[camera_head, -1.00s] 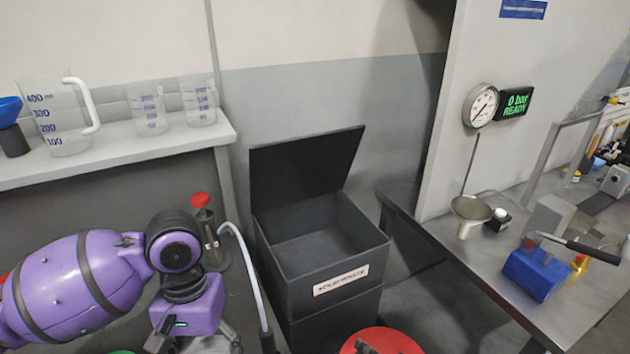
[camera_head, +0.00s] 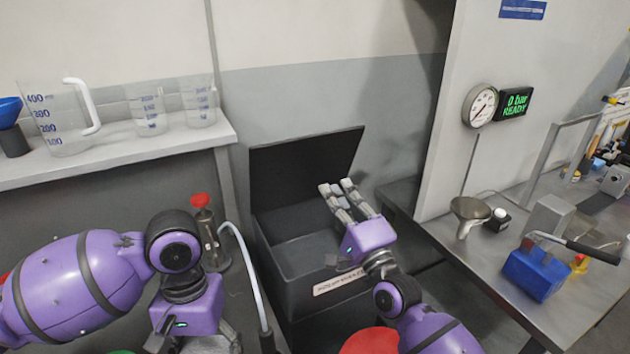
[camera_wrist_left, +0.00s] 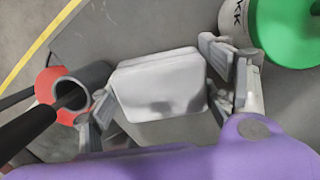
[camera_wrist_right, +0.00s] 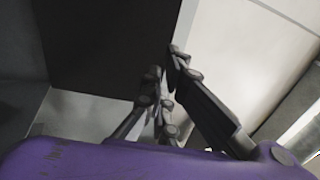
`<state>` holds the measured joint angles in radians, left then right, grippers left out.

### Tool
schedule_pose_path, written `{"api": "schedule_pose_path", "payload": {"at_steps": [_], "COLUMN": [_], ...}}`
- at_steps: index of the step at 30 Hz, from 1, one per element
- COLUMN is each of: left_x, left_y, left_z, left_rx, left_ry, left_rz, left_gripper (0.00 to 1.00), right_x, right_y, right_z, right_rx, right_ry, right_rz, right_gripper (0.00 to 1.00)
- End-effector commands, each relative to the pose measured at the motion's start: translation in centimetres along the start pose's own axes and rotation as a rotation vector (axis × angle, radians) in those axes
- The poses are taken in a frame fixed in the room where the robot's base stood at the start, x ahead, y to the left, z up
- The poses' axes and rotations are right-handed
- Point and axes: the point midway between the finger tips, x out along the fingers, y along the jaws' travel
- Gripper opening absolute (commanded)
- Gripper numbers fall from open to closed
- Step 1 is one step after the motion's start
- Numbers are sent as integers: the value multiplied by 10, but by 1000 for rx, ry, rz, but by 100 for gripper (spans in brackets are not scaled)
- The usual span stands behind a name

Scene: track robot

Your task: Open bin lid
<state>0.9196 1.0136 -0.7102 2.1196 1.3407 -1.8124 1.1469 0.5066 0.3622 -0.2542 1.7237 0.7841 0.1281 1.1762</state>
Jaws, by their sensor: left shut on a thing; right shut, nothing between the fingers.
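The dark grey bin (camera_head: 290,296) stands in the middle of the head view. Its lid (camera_head: 291,172) stands raised at the back, so the bin is open; the inside looks empty where visible. My right gripper (camera_head: 336,187) is shut and empty, above the bin opening and in front of the lid's right part. In the right wrist view its fingers (camera_wrist_right: 168,72) are close together, with the dark lid (camera_wrist_right: 110,50) behind. My left gripper (camera_wrist_left: 162,92) is shut on a pale grey block (camera_wrist_left: 160,85), left of the bin. My right arm partly hides the bin's front label.
A shelf with measuring jugs (camera_head: 62,120) is at left. A red-topped canister (camera_head: 207,236) and a pale hose (camera_head: 246,262) stand left of the bin. A red round object (camera_head: 366,341) lies in front. A steel bench (camera_head: 500,285) with a blue block (camera_head: 536,272) is at right.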

Motion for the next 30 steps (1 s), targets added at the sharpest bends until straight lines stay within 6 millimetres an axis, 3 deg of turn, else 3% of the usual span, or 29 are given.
{"api": "schedule_pose_path", "payload": {"at_steps": [9,15,21,30], "left_x": [9,18,23,23], "left_y": [0,0,0,0], "left_z": [0,1,1,1], "left_rx": [0,0,0,0], "left_ry": [-12,-24,-31,-30], "left_rz": [0,0,0,0], "left_gripper": [45,45,45,45], "right_x": [68,103,120,123], "right_y": [0,2,1,0], "right_z": [1,1,1,0], "right_rx": [-1,-2,-2,-3], "right_ry": [-2,0,0,0], "right_rz": [0,2,3,2], "right_gripper": [0,0,0,0]}}
